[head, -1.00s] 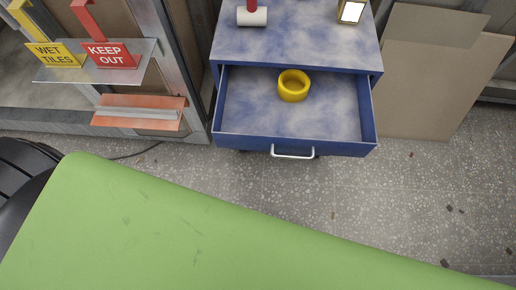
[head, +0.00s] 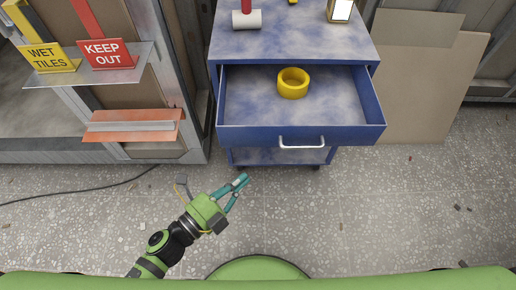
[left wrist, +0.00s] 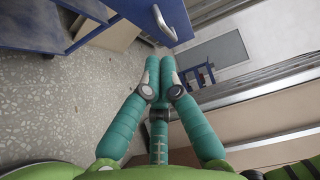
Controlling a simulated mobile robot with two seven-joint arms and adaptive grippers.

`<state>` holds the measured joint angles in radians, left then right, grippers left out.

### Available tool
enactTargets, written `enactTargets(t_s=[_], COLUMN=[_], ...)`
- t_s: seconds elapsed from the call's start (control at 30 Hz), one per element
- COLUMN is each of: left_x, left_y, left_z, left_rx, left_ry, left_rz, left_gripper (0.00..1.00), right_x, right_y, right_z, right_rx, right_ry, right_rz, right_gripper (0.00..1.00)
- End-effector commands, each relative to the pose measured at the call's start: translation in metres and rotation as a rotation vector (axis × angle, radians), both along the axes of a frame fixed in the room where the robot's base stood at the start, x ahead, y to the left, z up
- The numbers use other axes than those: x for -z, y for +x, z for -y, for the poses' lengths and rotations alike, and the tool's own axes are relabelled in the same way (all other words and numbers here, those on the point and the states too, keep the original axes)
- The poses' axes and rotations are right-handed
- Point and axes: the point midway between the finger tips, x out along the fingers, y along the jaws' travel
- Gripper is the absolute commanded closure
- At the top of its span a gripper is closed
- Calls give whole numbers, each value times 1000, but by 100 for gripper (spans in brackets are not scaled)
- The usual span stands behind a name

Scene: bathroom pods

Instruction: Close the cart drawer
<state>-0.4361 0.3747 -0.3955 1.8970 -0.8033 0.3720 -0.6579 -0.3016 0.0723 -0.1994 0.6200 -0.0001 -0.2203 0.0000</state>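The blue cart (head: 290,42) stands at the top middle of the head view. Its drawer (head: 250,136) is pulled out toward me, with a yellow ring-shaped roll (head: 293,83) inside. A pale metal handle (head: 302,143) is on the drawer front, and it also shows at the top of the left wrist view (left wrist: 163,22). My left gripper (head: 243,180) is below and left of the handle in the head view, apart from the drawer. Its teal fingers are together with nothing visible between them, as the left wrist view (left wrist: 160,68) shows. My right gripper is out of view.
A rack with a yellow sign (head: 48,58), a red sign (head: 106,54) and an orange ledge (head: 132,126) stands left of the cart. Tan boards (head: 428,85) lean at right. A cable (head: 90,190) lies on the floor.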

Motion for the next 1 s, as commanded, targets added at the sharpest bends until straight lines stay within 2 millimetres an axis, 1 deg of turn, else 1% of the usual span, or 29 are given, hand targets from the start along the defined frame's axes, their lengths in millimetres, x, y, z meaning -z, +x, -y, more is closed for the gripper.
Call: enactTargets(t_s=[0.03,0.2,0.37,0.5,0.6,0.77,1.0], left_x=[-3,-3,-2,-1,0,0,1], left_y=[8,35,58,80,90,97,97], left_z=[7,33,57,57,57,57,56], left_rx=[0,-1,-1,-2,-2,-2,-2], left_ry=[-3,-3,-4,0,-1,-1,-2], left_rz=[3,1,0,-1,-4,-4,-5], left_gripper=[100,100,100,100,100,100,100], right_x=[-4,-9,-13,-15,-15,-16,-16], right_y=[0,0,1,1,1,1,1], right_z=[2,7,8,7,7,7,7], right_rx=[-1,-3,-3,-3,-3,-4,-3], right_ry=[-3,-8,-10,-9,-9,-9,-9], right_rz=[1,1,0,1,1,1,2], right_gripper=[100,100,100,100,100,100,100])
